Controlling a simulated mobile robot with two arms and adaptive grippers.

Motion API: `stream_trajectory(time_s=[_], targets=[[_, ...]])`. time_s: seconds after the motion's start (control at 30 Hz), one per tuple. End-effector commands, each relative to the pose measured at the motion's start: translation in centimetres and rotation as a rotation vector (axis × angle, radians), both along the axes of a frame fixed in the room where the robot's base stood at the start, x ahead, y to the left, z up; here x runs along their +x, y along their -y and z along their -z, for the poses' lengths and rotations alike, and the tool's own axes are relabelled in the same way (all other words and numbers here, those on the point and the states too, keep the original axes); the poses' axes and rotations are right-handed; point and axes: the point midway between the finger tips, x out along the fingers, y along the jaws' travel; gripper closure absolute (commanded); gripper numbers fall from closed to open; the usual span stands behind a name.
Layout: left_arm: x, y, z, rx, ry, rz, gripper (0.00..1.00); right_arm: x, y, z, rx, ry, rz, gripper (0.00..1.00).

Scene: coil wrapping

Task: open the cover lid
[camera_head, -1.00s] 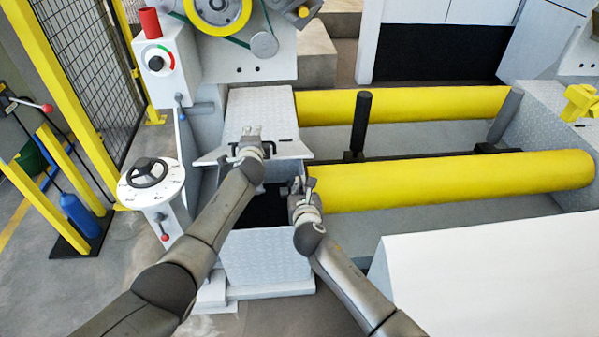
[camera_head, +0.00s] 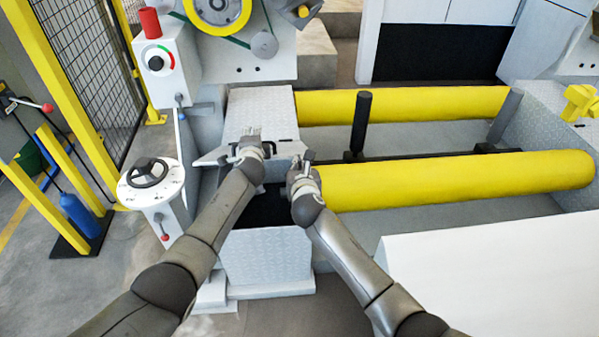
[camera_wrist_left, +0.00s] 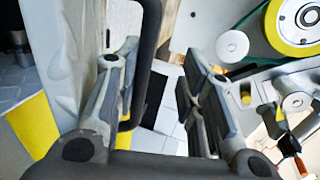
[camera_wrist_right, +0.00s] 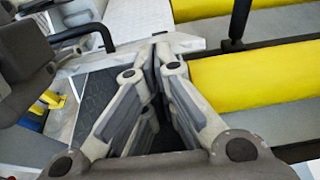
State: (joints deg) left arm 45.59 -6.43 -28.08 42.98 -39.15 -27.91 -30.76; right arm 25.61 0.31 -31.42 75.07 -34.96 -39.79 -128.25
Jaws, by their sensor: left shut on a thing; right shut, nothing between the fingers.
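The cover lid (camera_head: 287,149) is a pale plate with black handles, standing tilted up from the dark opening (camera_head: 262,208) of a metal-plated box. My left gripper (camera_head: 252,134) is at the lid and shut on a black handle (camera_wrist_left: 150,40), which shows close up in the left wrist view. The fingers hide part of the handle in the head view. My right gripper (camera_head: 304,162) is shut and empty at the lid's right end. In the right wrist view its fingertips (camera_wrist_right: 158,48) meet near the lid's pale edge; I cannot tell whether they touch it.
Yellow rollers (camera_head: 450,180) lie just right of my right gripper, with a black post (camera_head: 362,120) between them. A white dial panel (camera_head: 150,183) stands to the left. A large white block (camera_head: 490,280) fills the lower right.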

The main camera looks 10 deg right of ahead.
Motion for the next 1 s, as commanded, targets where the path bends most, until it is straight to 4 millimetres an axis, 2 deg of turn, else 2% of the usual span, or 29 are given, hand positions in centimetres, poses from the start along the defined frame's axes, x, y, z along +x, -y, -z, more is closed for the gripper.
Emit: stream_trajectory(time_s=[0.03, 0.33, 0.37, 0.43, 0.47, 1.0], targets=[[0.39, -0.28, -0.77, 0.004, 0.017, 0.003, 1.00, 0.31, 0.02, -0.54, -0.003, 0.003, -0.001, 1.00], [0.39, -0.27, -0.77, 0.004, 0.017, 0.003, 1.00, 0.40, -0.01, -0.68, 0.000, -0.001, 0.000, 1.00], [0.39, -0.28, -0.77, 0.004, 0.017, 0.003, 0.68, 0.40, -0.01, -0.68, 0.000, -0.001, 0.000, 1.00], [0.36, -0.27, -0.67, 0.004, 0.015, 0.003, 0.77, 0.40, -0.01, -0.68, 0.000, -0.001, 0.000, 1.00], [0.33, -0.27, -0.62, 0.005, 0.014, 0.002, 0.78, 0.40, 0.00, -0.68, 0.000, -0.001, 0.000, 1.00], [-0.58, -0.19, -0.32, 0.003, 0.007, -0.001, 0.81, 0.51, 0.08, -0.79, 0.000, 0.001, 0.001, 1.00]])
